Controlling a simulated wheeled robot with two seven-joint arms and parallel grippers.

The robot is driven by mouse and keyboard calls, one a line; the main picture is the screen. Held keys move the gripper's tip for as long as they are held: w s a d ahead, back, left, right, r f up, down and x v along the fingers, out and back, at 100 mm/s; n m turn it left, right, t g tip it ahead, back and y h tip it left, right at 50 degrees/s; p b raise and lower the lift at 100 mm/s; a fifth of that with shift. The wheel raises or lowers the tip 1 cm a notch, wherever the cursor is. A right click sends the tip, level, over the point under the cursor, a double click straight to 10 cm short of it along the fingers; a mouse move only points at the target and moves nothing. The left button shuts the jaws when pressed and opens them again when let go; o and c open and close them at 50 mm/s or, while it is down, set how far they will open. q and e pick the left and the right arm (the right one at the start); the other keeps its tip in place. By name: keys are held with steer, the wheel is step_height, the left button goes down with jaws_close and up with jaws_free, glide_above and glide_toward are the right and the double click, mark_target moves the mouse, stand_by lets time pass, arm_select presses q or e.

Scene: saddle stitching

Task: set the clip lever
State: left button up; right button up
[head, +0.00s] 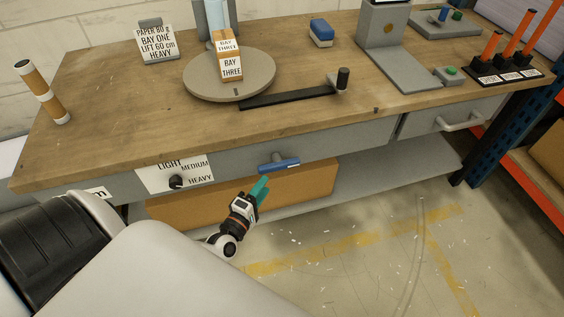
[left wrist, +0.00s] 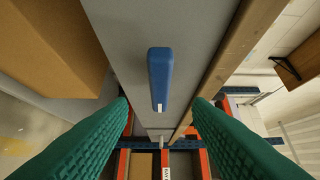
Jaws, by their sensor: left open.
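The clip lever is a blue bar (head: 279,166) on the grey front face of the bench, lying near level, with a grey stem at its upper middle. In the left wrist view the blue lever (left wrist: 160,72) lies ahead, between the lines of the two green fingers, with a white mark at its near end. My left gripper (head: 260,190) is just below and left of the lever in the head view. Its fingers (left wrist: 161,108) are open and wide apart, with nothing held. My right gripper is not in view.
A dial (head: 176,182) marked LIGHT, MEDIUM, HEAVY sits left of the lever. On top are a turntable (head: 200,88) with a BAY THREE block (head: 231,66) and a black arm (head: 290,96). A drawer handle (head: 462,122) juts out at right.

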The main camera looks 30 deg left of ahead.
mark_target(277, 169)
arm_select(q)
steer(key=w, duration=0.8)
steer(key=shift+w+a, duration=0.2)
steer(key=shift+a, duration=0.05)
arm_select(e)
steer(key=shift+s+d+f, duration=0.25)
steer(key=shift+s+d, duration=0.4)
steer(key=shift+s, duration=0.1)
